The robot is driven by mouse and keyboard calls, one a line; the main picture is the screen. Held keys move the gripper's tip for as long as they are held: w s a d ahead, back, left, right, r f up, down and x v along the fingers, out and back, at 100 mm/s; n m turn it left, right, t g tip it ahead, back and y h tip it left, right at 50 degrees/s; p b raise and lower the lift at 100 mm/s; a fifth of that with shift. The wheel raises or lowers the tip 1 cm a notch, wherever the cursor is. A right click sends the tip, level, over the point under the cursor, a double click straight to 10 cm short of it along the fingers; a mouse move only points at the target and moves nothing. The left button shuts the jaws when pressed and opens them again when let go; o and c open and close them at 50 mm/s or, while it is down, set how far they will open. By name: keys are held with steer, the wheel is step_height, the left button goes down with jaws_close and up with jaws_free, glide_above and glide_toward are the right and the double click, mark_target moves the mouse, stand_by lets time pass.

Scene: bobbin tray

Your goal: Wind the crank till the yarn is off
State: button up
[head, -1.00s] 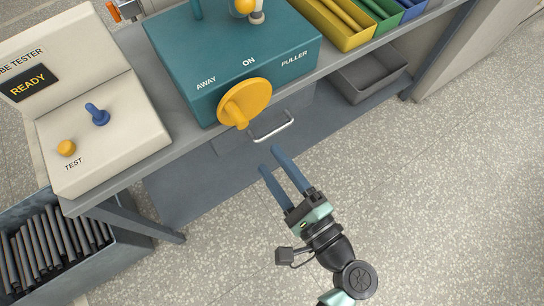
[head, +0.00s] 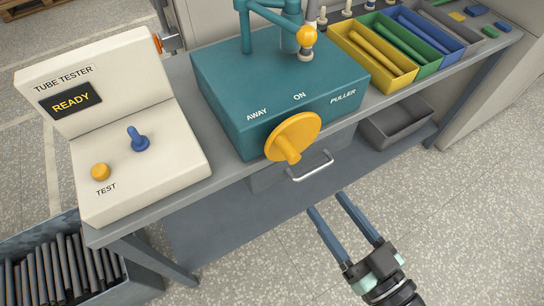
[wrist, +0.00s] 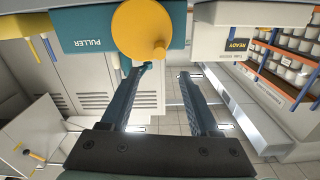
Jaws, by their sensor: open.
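The teal puller box (head: 290,85) stands on the bench, with the words AWAY, ON and PULLER on its top. Its crank is a yellow disc (head: 296,130) on the front face, with a stub handle (head: 288,154) at the disc's lower left. The disc also shows at the top of the wrist view (wrist: 140,25). A small pale bobbin (head: 305,54) sits under a yellow ball on the puller; I cannot make out yarn on it. My gripper (head: 327,203) is open and empty, apart from the crank, over the floor in front of the bench.
A tube tester (head: 140,150) reading READY stands left of the puller. Yellow, green and blue bins (head: 380,75) stand to its right. A drawer handle (head: 312,168) juts out below the crank. A crate of dark tubes (head: 135,288) is at lower left.

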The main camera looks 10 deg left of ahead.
mark_target(293, 157)
steer(key=p+x, duration=0.1)
steer(key=x, duration=1.2)
steer(key=shift+p, duration=0.4)
jaws_close()
